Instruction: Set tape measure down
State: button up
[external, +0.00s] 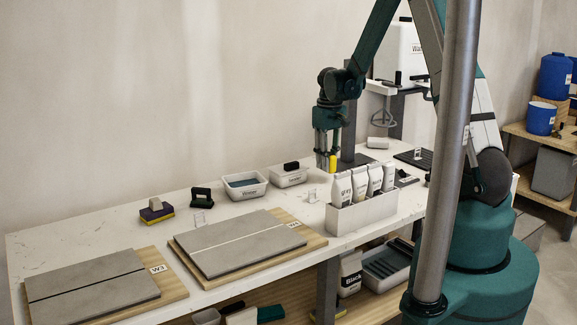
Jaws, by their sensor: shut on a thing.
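My gripper (326,153) points down over the back of the white worktop, behind the box of bags. It is shut on a small yellow thing (333,163), which I take to be the tape measure. Only part of it shows at the fingertips, and its shape is too small to make out. I cannot tell whether it touches the worktop, because the bags stand close in front.
The white box of bags (362,214) stands just in front of my gripper. Two white tubs, one here (245,193), stand to the left. Tile boards (240,243) lie at the front left. Bare worktop (110,223) shows at the back left.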

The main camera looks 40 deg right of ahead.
jog(key=shift+f, duration=0.1)
jog(key=shift+f, duration=1.75)
jog(key=shift+f+b, duration=0.25)
jog(key=shift+b, duration=0.2)
jog(key=o, duration=1)
jog(key=shift+r, duration=0.1)
jog(key=shift+r, duration=0.1)
jog(key=shift+r+p, duration=0.9)
jog(key=shift+r, duration=5.15)
jog(key=shift+r, duration=0.1)
